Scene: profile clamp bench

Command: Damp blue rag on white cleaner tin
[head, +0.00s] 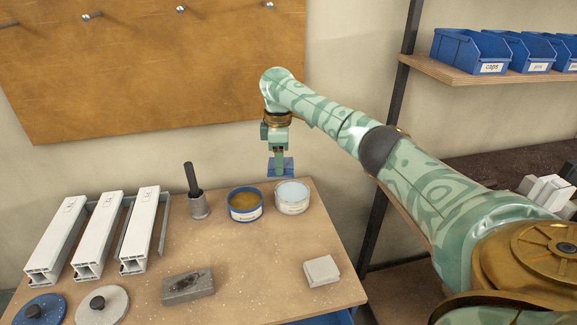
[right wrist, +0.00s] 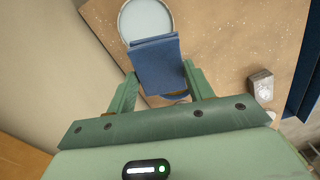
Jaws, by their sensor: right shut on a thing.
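The blue rag (head: 281,170) is a folded pad held in my right gripper (head: 279,154), which is shut on it. It also shows between the fingers in the right wrist view (right wrist: 158,65). The white cleaner tin (head: 292,206) has a pale blue top and stands at the back right of the bench. In the head view the rag hangs just above and slightly left of the tin. In the right wrist view it overlaps the edge of the round tin (right wrist: 145,20); I cannot tell whether they touch. My left gripper is out of view.
A blue tin with brown contents (head: 245,205) stands just left of the white tin. A grey pot with a dark handle (head: 197,200), white profiles (head: 98,235), a grey block (head: 188,287) and a pale block (head: 322,270) share the bench (head: 255,265). A wall is close behind.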

